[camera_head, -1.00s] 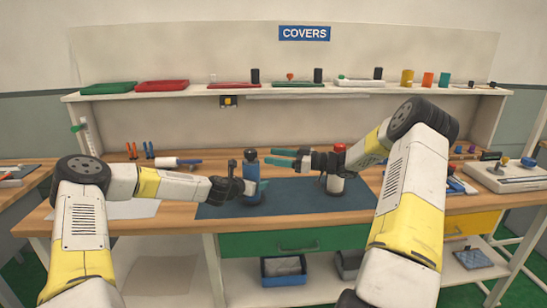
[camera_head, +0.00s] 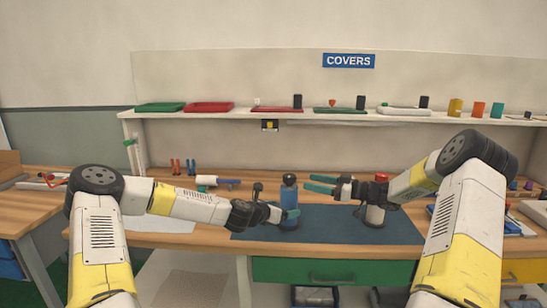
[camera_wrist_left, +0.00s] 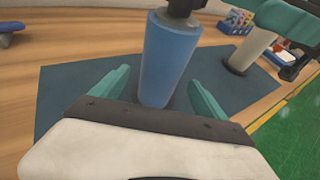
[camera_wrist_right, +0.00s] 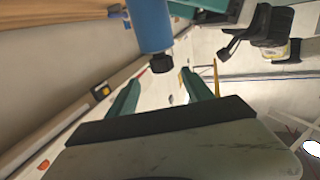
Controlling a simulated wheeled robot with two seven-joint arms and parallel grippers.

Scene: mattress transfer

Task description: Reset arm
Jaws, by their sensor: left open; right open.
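A blue bottle (camera_head: 289,200) with a dark top stands upright on the dark mat (camera_head: 334,224). My left gripper (camera_head: 288,215) is open at the bottle's lower part. In the left wrist view the bottle (camera_wrist_left: 168,60) rises between and beyond the open fingers; I cannot tell whether they touch it.
A white bottle with a red cap (camera_head: 375,214) stands behind my right gripper, partly hidden. A shelf (camera_head: 222,117) with trays and cups runs along the back. A white roll (camera_head: 206,180) and small tools lie left of the mat. A green drawer (camera_head: 290,268) is below.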

